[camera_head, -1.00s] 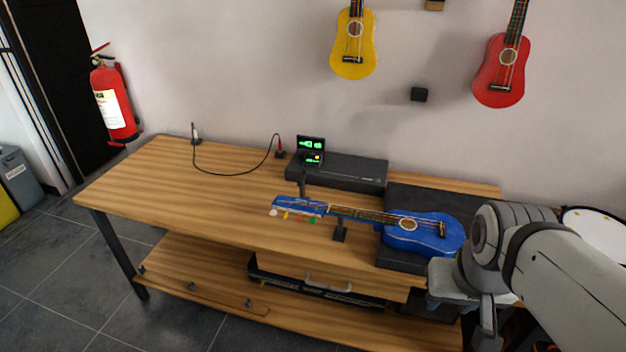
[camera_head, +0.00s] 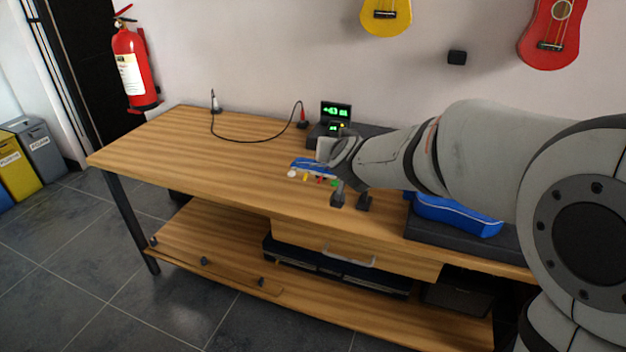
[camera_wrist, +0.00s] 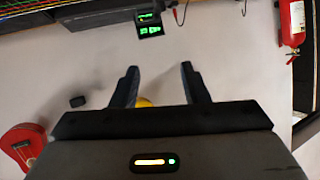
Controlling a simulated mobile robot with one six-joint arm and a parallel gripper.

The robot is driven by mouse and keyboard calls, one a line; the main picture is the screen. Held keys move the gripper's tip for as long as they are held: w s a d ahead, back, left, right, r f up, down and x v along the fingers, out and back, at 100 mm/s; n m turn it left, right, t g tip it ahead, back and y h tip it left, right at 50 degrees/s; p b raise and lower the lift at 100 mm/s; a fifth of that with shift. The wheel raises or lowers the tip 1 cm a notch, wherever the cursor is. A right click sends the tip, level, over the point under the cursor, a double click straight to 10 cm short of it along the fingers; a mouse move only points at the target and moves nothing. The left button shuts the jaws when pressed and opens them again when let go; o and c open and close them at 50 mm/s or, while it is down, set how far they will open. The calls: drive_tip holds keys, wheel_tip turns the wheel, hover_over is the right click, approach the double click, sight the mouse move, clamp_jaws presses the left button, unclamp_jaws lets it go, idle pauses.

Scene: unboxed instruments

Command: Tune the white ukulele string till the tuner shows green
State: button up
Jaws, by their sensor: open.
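The blue ukulele (camera_head: 455,217) lies on the bench with its headstock to the left. My arm covers its neck in the head view. The white peg (camera_head: 291,173) stands out at the headstock's near left end, beside yellow, red and green pegs. The tuner display (camera_head: 336,112) stands behind and shows green characters, seemingly ending near 43; its sign is unclear. It also shows in the wrist view (camera_wrist: 150,30). My gripper (camera_wrist: 158,76) is open and empty, close over the headstock area. Strings cross the wrist view's top left edge.
A black cable (camera_head: 250,140) loops across the wooden bench (camera_head: 160,150). A dark neck support (camera_head: 364,202) stands by the front edge. Yellow (camera_head: 386,14) and red (camera_head: 550,35) ukuleles hang on the wall. The bench's left part is mostly clear.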

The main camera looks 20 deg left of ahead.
drive_tip(key=w+a+f+t+h+b, duration=0.1)
drive_tip(key=w+a+f+t+b, duration=0.3)
drive_tip(key=a+f, duration=0.45)
drive_tip(key=m+t+h+b, duration=0.1)
drive_tip(key=m+h+b, duration=0.2)
drive_tip(key=h+b, duration=0.2)
approach(290, 176)
drive_tip(key=w, duration=0.2)
drive_tip(key=shift+w+d+b, duration=0.2)
drive_tip(key=shift+w+b, duration=0.1)
drive_tip(key=shift+w, duration=1.5)
drive_tip(key=shift+w+d+b, duration=0.2)
drive_tip(key=shift+w+b, duration=0.1)
drive_tip(key=shift+w, duration=1.55)
drive_tip(key=shift+c, duration=0.3)
